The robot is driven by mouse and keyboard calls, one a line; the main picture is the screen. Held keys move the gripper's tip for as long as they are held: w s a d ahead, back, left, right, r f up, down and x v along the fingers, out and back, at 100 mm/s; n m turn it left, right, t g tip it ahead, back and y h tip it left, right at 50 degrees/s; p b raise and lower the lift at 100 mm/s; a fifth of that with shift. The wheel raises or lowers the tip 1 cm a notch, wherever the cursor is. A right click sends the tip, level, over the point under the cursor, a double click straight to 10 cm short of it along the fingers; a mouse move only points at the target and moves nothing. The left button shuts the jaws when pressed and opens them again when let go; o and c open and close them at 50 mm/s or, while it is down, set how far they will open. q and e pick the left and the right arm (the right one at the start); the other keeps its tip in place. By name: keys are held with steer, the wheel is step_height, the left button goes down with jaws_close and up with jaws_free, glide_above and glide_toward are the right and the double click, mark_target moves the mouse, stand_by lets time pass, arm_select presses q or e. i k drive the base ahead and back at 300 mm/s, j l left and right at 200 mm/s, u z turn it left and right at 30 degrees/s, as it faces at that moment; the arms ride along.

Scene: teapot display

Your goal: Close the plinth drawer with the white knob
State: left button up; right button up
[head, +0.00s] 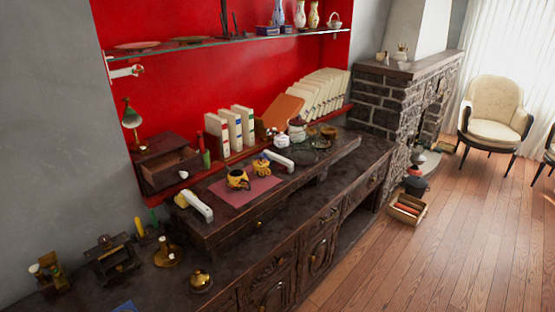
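A small dark wooden box (160,143), which looks like the plinth, stands at the left end of the red-backed shelf. Its drawer (160,181) is pulled out toward the front, and the hollow inside shows. A small pale spot on the drawer front (183,174) looks like the white knob, but it is too small to be sure. Neither of my grippers is in view.
White bars (197,206), teapots (238,179) on a pink cloth (246,194) and binders (217,135) are to the right. Brass objects (168,256) stand in front. The floor (430,245) at right is mostly clear.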

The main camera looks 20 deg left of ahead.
mark_target(162, 172)
steer(key=u, duration=1.45)
